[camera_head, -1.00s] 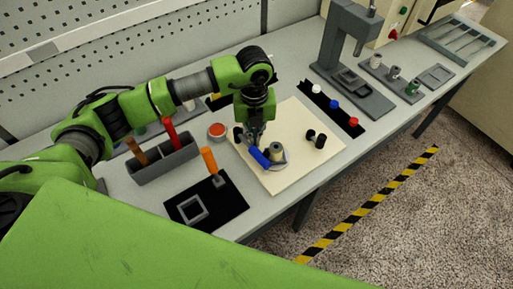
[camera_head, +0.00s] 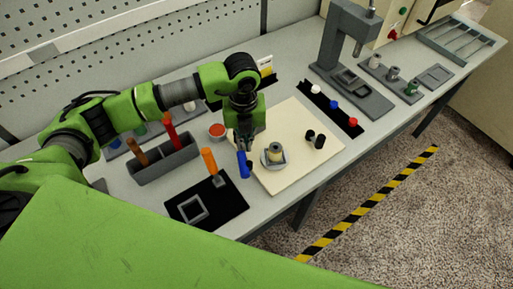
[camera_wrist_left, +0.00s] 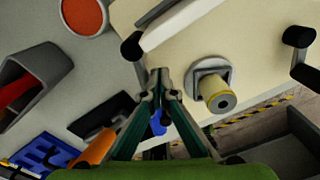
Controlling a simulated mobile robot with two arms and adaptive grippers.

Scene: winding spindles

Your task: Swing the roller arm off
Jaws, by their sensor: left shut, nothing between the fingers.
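The spindle (camera_head: 275,149) stands upright on its grey base on the cream board (camera_head: 300,178). It also shows in the left wrist view (camera_wrist_left: 217,95), with a yellowish rim. The blue roller (camera_head: 243,164) of the roller arm is at the board's left edge, clear of the spindle. In the left wrist view part of the blue roller (camera_wrist_left: 157,123) shows between my fingers, lower down. The rest of the roller arm is mostly hidden by my gripper. My left gripper (camera_wrist_left: 160,76) is shut and empty, left of the spindle and close to the roller. My right gripper is out of view.
A red-filled bowl (camera_head: 217,130) and a grey tool holder (camera_head: 163,160) are to the left. The board's front right is clear.

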